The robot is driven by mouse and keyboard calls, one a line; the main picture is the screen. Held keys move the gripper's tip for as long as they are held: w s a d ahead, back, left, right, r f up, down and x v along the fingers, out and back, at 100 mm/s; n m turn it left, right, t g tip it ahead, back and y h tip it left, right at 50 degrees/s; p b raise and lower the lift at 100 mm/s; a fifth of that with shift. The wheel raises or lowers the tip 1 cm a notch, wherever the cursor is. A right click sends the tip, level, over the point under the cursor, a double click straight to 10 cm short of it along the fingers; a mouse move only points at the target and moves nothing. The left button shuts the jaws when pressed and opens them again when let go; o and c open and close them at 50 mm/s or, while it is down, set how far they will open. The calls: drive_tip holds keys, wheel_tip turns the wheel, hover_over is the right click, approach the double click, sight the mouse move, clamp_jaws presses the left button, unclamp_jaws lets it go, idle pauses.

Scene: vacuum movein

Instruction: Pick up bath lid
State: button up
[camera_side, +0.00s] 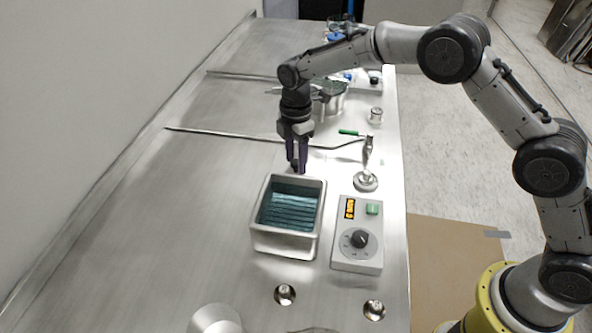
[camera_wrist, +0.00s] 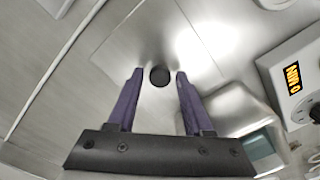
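The bath lid (camera_wrist: 150,35) lies as a flat, shiny metal plate under my gripper in the wrist view. A round black knob (camera_wrist: 160,76) stands out on it. My gripper (camera_wrist: 158,72) has its two purple fingers apart, one on each side of the knob, with gaps showing between knob and fingers. In the side view my gripper (camera_side: 298,168) points down just behind the open bath (camera_side: 285,243). The bath shows a teal, ridged inside. The lid is hard to make out against the steel table there, and its knob is hidden by the fingers.
A control box (camera_side: 356,262) with an orange display stands right of the bath. A small metal stand (camera_side: 365,181) is behind it, close to my gripper's right. A thin rod (camera_side: 240,135) lies behind. The table left of the bath is clear.

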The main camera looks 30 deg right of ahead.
clamp_jaws()
drive_tip(key=shift+r, duration=0.15)
